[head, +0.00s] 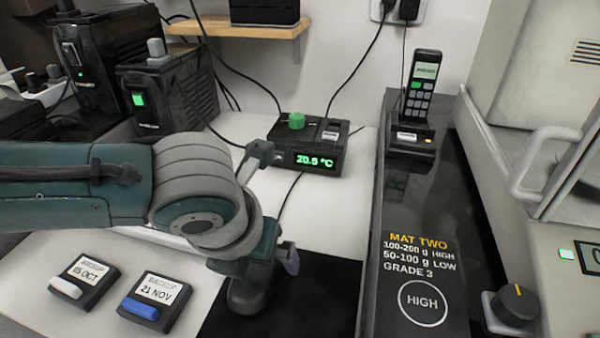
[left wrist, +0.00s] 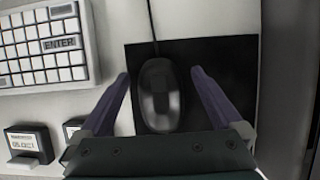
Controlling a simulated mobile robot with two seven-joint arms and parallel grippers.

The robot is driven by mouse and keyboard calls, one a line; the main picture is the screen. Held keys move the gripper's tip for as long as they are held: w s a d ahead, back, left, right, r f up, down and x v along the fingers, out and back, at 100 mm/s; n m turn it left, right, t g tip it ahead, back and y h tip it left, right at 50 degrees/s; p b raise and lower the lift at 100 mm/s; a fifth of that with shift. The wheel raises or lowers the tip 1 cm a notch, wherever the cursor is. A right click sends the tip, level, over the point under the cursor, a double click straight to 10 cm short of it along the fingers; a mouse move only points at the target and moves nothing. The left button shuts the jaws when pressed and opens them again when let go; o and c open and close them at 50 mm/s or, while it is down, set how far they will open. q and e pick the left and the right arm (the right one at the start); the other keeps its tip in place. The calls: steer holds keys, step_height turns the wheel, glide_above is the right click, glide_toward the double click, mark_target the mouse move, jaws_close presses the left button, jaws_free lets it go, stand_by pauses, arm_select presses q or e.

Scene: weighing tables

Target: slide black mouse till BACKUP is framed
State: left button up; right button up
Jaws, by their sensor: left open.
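The black mouse (left wrist: 160,95) lies on a dark square mat (left wrist: 222,62), its cable running away from its front end. In the head view the mouse (head: 248,296) is partly covered by my left gripper (head: 272,264). In the left wrist view my left gripper (left wrist: 160,76) is open, with one purple finger on each side of the mouse and gaps showing between. Two small dark boxes carry BACKUP labels, one dated 05 OCT (head: 84,281) and one 21 NOV (head: 153,302). No screen with a frame around BACKUP shows. My right gripper is out of view.
A keyboard (left wrist: 45,45) with an ENTER key lies left of the mat in the left wrist view. A temperature display (head: 314,160) reading about 20.5 °C and a phone (head: 420,85) stand behind. A dark MAT TWO panel (head: 395,240) borders the right.

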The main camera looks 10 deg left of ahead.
mark_target(249, 284)
arm_select(q)
steer(key=shift+r, duration=0.1)
steer(key=p+v, duration=0.4)
steer(key=v, duration=0.5)
steer(key=shift+r, duration=0.1)
steer(key=shift+s+r, duration=0.2)
steer(key=shift+r, duration=0.05)
